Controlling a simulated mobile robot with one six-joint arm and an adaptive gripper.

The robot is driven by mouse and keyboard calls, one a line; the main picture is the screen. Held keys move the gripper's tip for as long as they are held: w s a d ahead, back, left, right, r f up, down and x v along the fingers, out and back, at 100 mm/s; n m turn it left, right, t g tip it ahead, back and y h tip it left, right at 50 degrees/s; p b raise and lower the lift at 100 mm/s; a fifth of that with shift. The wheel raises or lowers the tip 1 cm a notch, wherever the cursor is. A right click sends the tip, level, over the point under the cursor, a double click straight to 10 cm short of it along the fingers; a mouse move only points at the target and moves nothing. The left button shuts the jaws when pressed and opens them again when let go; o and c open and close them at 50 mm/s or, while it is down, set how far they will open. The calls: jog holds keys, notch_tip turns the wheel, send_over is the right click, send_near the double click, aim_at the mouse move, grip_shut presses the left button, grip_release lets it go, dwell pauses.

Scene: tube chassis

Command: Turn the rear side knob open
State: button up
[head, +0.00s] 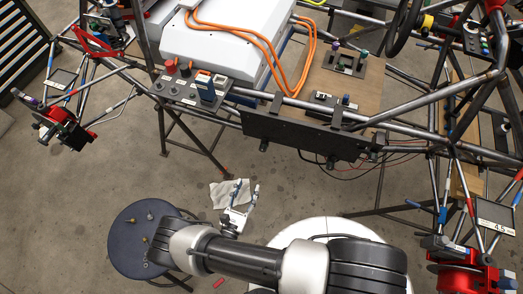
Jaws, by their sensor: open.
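A long dark side panel (300,136) hangs on the near chassis tube. Small dark knob-like parts show along its lower edge: one at the left end (264,145), one near the middle (331,162) and one towards the right (373,156). My gripper is apart from all of them. Which one is the rear side knob, and how it is turned, I cannot tell.
A round dark stool (130,235) holds small parts at the lower left. Open floor lies below the side panel.

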jog(key=b, duration=0.2)
send_near(262, 150)
jog(key=shift+n+y, duration=0.4)
jog(key=x, duration=0.9)
jog(key=shift+d, duration=0.25)
jog(key=c, duration=1.1)
